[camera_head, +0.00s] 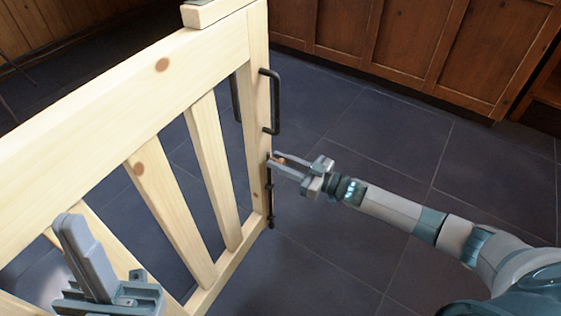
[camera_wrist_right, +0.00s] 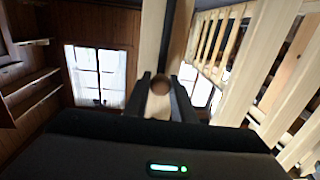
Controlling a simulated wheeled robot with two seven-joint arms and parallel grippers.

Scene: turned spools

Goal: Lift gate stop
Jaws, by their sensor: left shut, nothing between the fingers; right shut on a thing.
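The light wooden gate (camera_head: 202,130) stands at left in the head view, with a black pull handle (camera_head: 276,102) on its end post. The gate stop, a thin dark rod (camera_head: 271,205), runs upright down that post toward the floor. My right gripper (camera_head: 275,164) is at the top of the rod, shut on the stop's brown knob; the knob (camera_wrist_right: 160,84) also shows between the fingers in the right wrist view. The rod's lower end against the floor is hard to make out. My left gripper (camera_head: 72,226) is shut and empty, in front of the gate's bars at lower left.
Brown wooden cabinets (camera_head: 400,45) line the back. The dark tiled floor (camera_head: 390,135) is clear between the gate and the cabinets. A short wooden piece (camera_head: 208,12) shows at the gate post's top. The wrist view shows bright windows (camera_wrist_right: 98,75).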

